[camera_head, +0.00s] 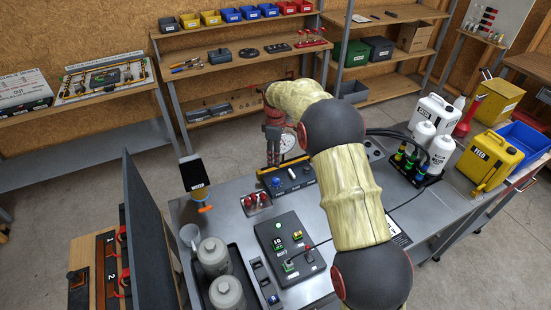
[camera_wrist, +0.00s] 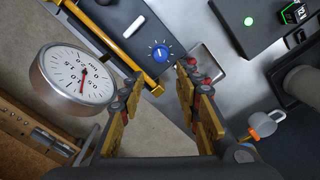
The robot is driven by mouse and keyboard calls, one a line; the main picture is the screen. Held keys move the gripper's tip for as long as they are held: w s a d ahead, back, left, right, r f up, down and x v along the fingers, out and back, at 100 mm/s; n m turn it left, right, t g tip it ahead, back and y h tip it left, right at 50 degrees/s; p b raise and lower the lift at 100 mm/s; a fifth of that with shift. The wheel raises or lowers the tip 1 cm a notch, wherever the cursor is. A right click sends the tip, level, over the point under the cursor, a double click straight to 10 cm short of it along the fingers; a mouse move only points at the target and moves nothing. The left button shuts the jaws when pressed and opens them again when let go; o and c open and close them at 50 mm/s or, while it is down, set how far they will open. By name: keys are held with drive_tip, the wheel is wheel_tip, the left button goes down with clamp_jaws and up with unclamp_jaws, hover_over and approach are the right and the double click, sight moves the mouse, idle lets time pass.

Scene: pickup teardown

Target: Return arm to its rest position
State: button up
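My arm reaches from the lower right across the workbench (camera_head: 350,262) in the head view. My gripper (camera_head: 273,128), red and dark, hangs near the bench's far edge. In the wrist view my gripper (camera_wrist: 158,83) has its two fingers apart, with nothing visible between them. A dark panel with a blue knob (camera_wrist: 160,53) and a yellow bar lies beyond the fingertips. A round white dial gauge (camera_wrist: 75,80) is left of the fingers, and it also shows beside the gripper in the head view (camera_head: 288,142). My forearm hides part of the bench.
A dark control box (camera_head: 290,245) with lit buttons and two grey canisters (camera_head: 214,256) stand on the near bench. A yellow jug (camera_head: 492,160), white bottles (camera_head: 440,150) and a blue bin (camera_head: 524,140) are at right. Shelves (camera_head: 240,62) stand behind, with open floor between.

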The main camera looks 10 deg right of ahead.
idle(0.3)
drive_tip(key=s+f+m, duration=0.3)
drive_tip(key=s+m, duration=0.2)
drive_tip(key=s, duration=0.1)
drive_tip(key=s+r+m+t+b, duration=0.2)
drive_tip(key=s+r, duration=0.3)
drive_tip(key=s, duration=0.8)
drive_tip(key=s+r+m+t+b, duration=0.1)
drive_tip(key=s+r+b, duration=0.3)
drive_tip(key=s, duration=0.9)
drive_tip(key=s+r+m+t+b, duration=0.2)
drive_tip(key=s+r+m+b, duration=0.2)
drive_tip(key=s, duration=0.8)
drive_tip(key=shift+s+r+t, duration=0.3)
drive_tip(key=shift+s+r, duration=0.1)
drive_tip(key=shift+r, duration=0.4)
drive_tip(key=shift+d, duration=0.1)
